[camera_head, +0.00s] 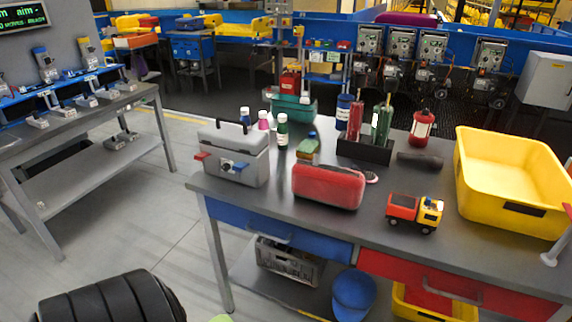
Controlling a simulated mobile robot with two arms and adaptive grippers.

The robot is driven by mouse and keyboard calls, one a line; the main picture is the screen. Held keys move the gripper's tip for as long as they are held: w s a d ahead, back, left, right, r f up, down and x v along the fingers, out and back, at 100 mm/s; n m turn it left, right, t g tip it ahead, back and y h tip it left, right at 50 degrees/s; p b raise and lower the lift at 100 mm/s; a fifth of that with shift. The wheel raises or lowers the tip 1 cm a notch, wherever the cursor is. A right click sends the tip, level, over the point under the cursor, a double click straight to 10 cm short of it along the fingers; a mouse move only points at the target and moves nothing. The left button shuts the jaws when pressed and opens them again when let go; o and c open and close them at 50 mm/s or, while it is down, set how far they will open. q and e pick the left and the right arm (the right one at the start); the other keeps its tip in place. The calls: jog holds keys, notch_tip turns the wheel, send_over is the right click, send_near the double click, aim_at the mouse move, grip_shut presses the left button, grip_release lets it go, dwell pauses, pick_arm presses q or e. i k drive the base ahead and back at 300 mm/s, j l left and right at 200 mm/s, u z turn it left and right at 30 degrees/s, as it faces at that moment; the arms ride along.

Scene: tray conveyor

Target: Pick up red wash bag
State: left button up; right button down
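The red wash bag (328,187), a rounded red case with a dark grey lower edge, lies on the grey workbench (270,202) near its front edge. It is in the middle of the head view, and nothing hides its front. Neither of my grippers shows in this view.
A grey toolbox (236,160) stands left of the bag, bottles (283,131) behind it. A toy truck (414,212) and yellow tray (510,190) are to the right. A black holder (365,150) with upright items stands behind.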

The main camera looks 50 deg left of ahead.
aim_at(338, 187)
jog(key=u, duration=1.2)
